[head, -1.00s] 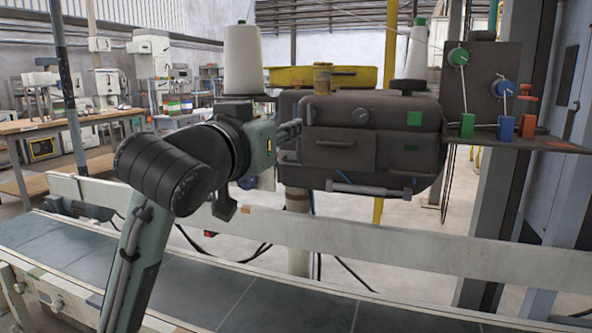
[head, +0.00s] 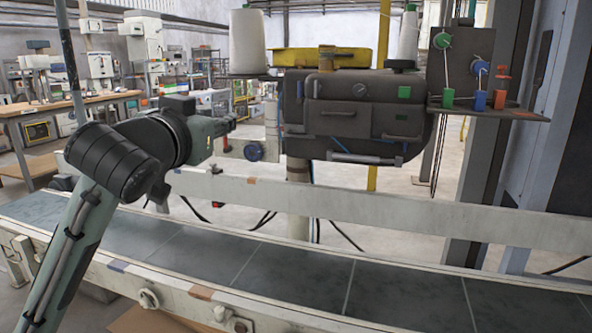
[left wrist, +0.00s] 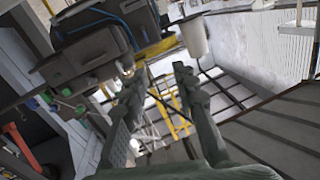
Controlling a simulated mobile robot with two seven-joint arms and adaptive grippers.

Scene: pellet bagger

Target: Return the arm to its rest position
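My left arm rises from the lower left of the head view. My right gripper is in neither view.
The conveyor (head: 300,275), with its pale side rails, runs across below the arm and looks bare. A white thread cone (head: 248,42) stands left of the machine. A shelf with coloured knobs (head: 480,100) is at right. Workbenches (head: 75,105) stand behind left.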

